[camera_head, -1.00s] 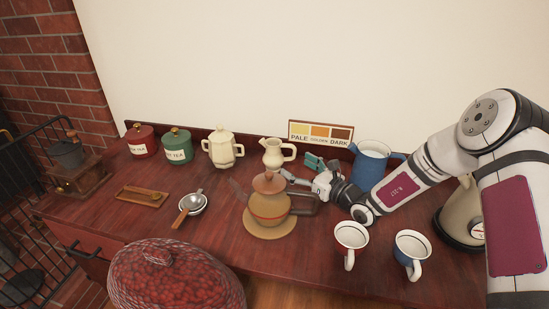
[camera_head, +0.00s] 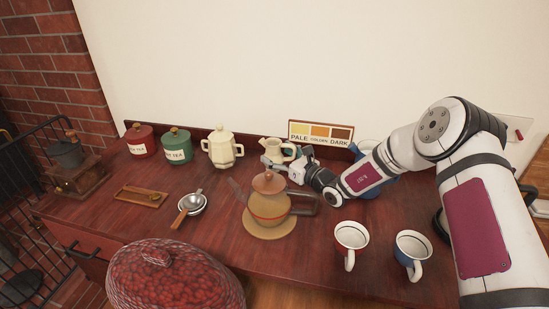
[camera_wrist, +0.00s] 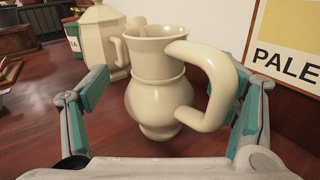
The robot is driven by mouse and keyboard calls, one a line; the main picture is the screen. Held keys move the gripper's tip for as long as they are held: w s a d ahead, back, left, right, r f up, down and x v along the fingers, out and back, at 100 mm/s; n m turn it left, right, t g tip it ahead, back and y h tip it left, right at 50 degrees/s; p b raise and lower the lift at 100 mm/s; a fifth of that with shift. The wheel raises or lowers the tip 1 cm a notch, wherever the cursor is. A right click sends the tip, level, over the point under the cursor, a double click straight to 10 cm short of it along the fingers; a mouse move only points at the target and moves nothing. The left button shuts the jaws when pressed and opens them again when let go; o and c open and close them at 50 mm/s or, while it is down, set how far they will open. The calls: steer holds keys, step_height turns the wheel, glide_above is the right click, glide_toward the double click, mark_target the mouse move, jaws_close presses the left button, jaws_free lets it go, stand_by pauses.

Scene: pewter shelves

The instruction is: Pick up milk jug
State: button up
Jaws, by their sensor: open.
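The milk jug (camera_head: 272,150) is a small cream jug with a loop handle, upright near the back of the red wooden counter. In the wrist view the jug (camera_wrist: 158,95) stands between my open fingers, with its handle to the right, near the right finger. My gripper (camera_wrist: 162,115) is open and has the jug between its two green-padded fingers; I see no clear contact on either side. In the head view my gripper (camera_head: 276,163) is at the jug's front right and hides its lower part.
A cream teapot (camera_head: 222,150) stands left of the jug, close behind it in the wrist view. A glass teapot (camera_head: 270,204) stands in front, below my arm. A colour chart sign (camera_head: 320,132) is behind. Two mugs (camera_head: 350,238) (camera_head: 411,247) and a blue pitcher (camera_head: 366,148) are right.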

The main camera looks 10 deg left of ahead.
steer(key=c, duration=1.8)
